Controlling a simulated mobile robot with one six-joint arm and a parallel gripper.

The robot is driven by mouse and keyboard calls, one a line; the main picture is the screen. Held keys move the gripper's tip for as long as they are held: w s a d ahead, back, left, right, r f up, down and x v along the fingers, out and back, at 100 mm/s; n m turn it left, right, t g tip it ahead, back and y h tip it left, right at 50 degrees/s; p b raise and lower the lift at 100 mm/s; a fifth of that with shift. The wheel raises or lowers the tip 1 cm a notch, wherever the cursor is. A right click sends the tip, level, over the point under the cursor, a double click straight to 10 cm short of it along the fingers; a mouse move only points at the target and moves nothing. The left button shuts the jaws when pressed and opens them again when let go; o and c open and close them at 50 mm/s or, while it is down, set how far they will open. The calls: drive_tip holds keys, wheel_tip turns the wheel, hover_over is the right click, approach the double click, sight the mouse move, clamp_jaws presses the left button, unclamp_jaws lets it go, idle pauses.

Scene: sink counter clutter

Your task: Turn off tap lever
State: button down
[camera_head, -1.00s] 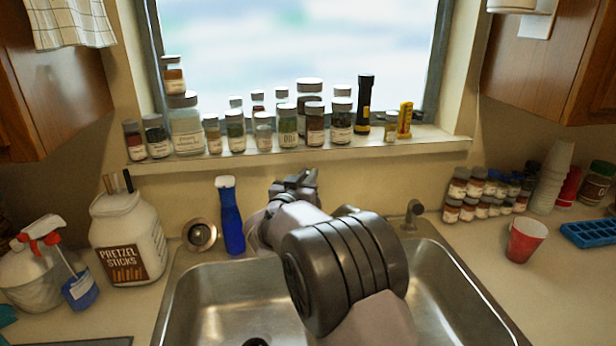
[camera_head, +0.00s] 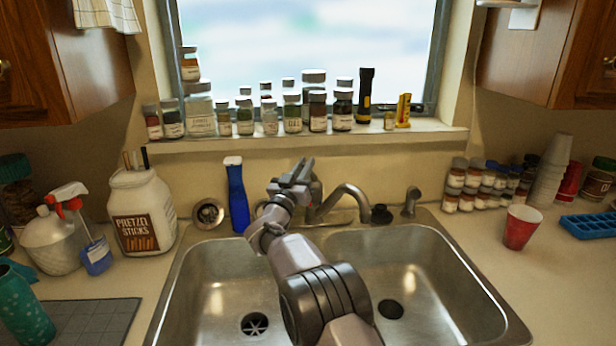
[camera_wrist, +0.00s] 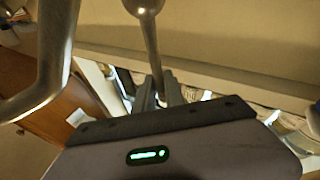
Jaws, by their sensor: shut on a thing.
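The tap stands behind the double sink. Its curved metal spout (camera_head: 345,194) shows in the head view to the right of my gripper, and the spout is large at the left of the wrist view (camera_wrist: 55,55). The thin metal tap lever (camera_wrist: 153,45) runs down from a round base at the top of the wrist view, and its end lies between my gripper's fingers (camera_wrist: 158,94). My gripper (camera_head: 302,171) is shut on the lever. In the head view my gripper and wrist hide most of the lever and tap body. No water stream is visible at the spout.
A blue bottle (camera_head: 237,197) stands close to the left of my gripper. Several spice jars (camera_head: 292,112) line the sill behind and above. A side sprayer (camera_head: 411,202) stands right of the spout. The sink basins (camera_head: 415,265) are empty.

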idle(0.3)
drive_tip(key=c, duration=1.4)
unclamp_jaws()
drive_tip(key=shift+w, duration=0.1)
drive_tip(key=shift+f, duration=0.1)
drive_tip(key=p+v, duration=0.2)
drive_tip(key=v, duration=1.5)
drive_tip(key=shift+f, duration=0.15)
